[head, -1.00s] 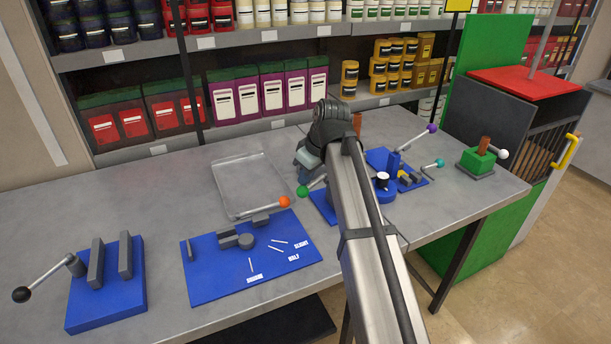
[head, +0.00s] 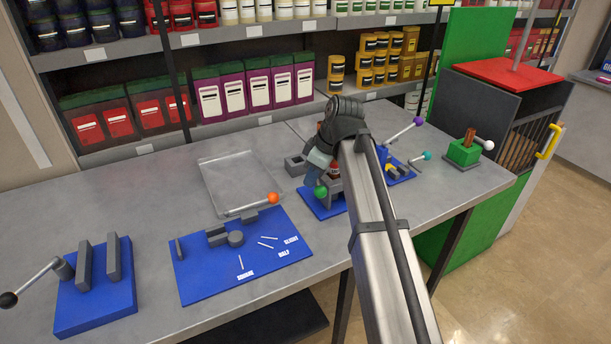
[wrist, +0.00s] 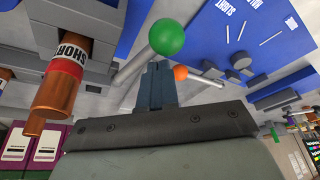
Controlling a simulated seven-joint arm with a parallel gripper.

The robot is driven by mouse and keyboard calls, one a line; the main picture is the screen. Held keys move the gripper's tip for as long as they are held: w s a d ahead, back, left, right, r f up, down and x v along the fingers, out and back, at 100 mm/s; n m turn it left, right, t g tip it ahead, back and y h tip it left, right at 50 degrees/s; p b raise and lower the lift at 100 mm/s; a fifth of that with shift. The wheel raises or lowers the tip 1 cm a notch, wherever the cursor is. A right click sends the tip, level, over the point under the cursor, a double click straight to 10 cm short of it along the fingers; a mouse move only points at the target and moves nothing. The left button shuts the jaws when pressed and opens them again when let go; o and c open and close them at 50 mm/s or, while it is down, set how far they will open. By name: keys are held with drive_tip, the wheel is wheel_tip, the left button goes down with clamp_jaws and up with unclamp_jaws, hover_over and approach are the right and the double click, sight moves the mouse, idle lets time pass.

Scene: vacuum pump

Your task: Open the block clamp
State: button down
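The clamp with a green ball knob (head: 321,192) stands on a blue plate beside my gripper. The wrist view shows its green knob (wrist: 167,37) on a grey lever rod (wrist: 130,66). A copper cylinder (wrist: 60,85) with a label reading SHORT is at this station; the head view shows its red label partly behind my arm. My gripper (wrist: 157,68) has its fingers together, just below the knob and close beside the rod. I see nothing between the fingers; whether they touch the lever I cannot tell. In the head view my gripper (head: 318,165) is largely hidden by my wrist.
A blue plate with an orange knob (head: 274,198) lies to the left, with a clear tray (head: 240,185) behind it. A black-knobbed clamp (head: 95,285) is far left. Purple (head: 418,121) and teal (head: 427,156) knobs stand right, with a green block (head: 464,152) beyond. Shelves line the back.

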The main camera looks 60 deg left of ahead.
drive_tip(key=shift+w+d, duration=0.2)
drive_tip(key=shift+w, duration=0.3)
drive_tip(key=shift+w+d, duration=0.15)
drive_tip(key=shift+w, duration=0.3)
drive_tip(key=shift+w+d, duration=0.1)
drive_tip(key=shift+w, duration=0.2)
